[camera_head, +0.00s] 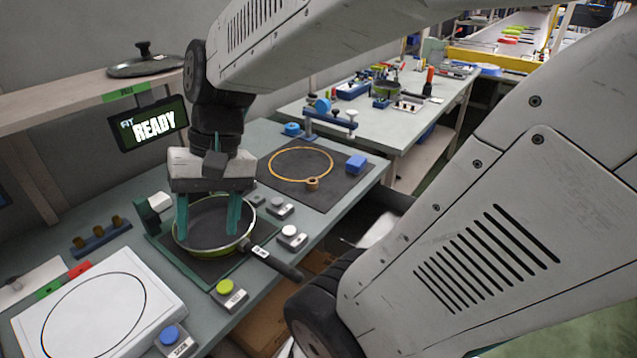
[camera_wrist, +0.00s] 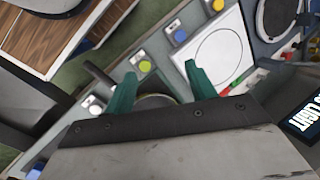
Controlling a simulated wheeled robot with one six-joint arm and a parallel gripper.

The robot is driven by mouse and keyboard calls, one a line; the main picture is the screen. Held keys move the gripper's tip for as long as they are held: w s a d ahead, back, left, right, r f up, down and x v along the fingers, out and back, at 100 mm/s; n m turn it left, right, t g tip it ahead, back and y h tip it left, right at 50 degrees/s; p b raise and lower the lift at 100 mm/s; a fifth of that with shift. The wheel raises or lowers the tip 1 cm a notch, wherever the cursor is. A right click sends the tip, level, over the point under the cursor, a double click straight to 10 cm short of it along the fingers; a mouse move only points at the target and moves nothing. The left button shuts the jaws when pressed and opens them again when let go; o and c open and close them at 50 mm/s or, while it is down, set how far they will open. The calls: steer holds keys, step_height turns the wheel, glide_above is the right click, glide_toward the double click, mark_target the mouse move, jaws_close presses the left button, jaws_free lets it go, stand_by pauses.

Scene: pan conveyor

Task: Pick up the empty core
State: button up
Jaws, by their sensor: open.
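A small brown ring-shaped piece (camera_head: 312,184), which looks like the empty core, stands on the dark mat (camera_head: 338,171) at the front edge of an orange circle outline. My gripper (camera_head: 207,229) is open, with green fingers pointing down over the frying pan (camera_head: 213,247), well to the left of the core. In the wrist view my gripper (camera_wrist: 160,72) shows its two fingers spread apart, with part of the pan's rim between them. I cannot make out the core in the wrist view. Whether the fingers touch the pan is unclear.
Small button boxes (camera_head: 280,207) stand between pan and mat. The pan's handle (camera_head: 277,263) points toward the front edge. A READY screen (camera_head: 154,124) and a shelf with a lid (camera_head: 143,64) stand behind.

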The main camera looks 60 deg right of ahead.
steer(key=w+d+f+m+t+y, duration=0.4)
steer(key=w+d+m, duration=0.4)
steer(key=d+m, duration=0.1)
steer(key=m+t+h, duration=0.9)
steer(key=m, duration=1.3)
glide_toward(309, 181)
steer(key=shift+w+a+r, duration=0.25)
steer(key=shift+w+a, duration=0.2)
steer(key=shift+w, duration=0.4)
steer(key=x, duration=0.4)
steer(key=f+x, duration=0.1)
steer(key=x, duration=0.1)
steer(key=shift+d+f, duration=0.25)
steer(key=shift+d, duration=0.2)
steer(key=shift+w+f, duration=0.15)
steer(key=shift+w, duration=0.25)
steer(key=c, duration=1)
